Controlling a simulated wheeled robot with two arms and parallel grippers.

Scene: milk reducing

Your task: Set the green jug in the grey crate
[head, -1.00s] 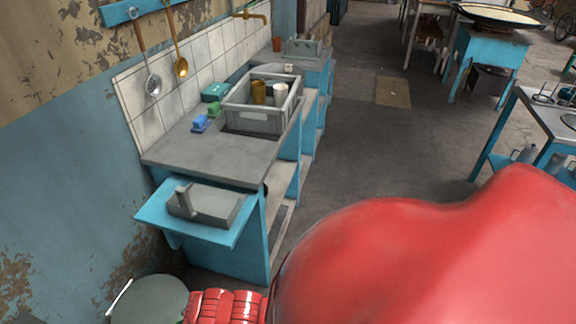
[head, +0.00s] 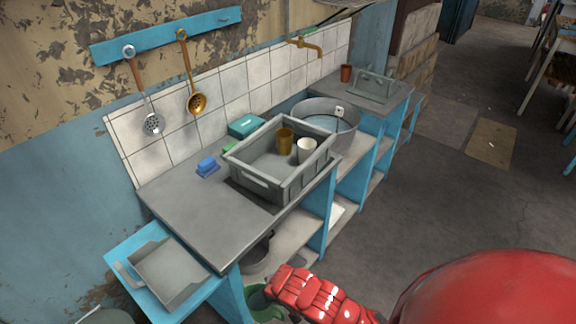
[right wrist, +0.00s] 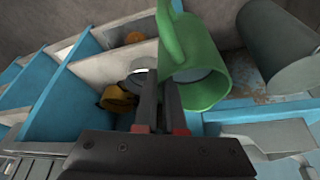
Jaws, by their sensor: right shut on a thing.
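The green jug (head: 262,303) is at the bottom of the head view, partly hidden by my red right arm and cut by the frame edge. In the right wrist view the jug (right wrist: 205,60) is large, its open mouth toward the camera. My right gripper (right wrist: 162,90) is shut on the jug by its handle side; the exact grip is partly hidden. The grey crate (head: 312,180) stands on the counter, up and to the right of the jug in the head view. It holds a gold cup (head: 284,141) and a white cup (head: 306,150). My left gripper is not in view.
Blue (head: 208,167) and teal (head: 246,126) items lie on the grey counter (head: 200,205) beside the crate. A metal tub (head: 345,118) stands behind it. Open shelves with blue uprights (head: 318,232) are below. A grey tray (head: 168,272) sits at the near end.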

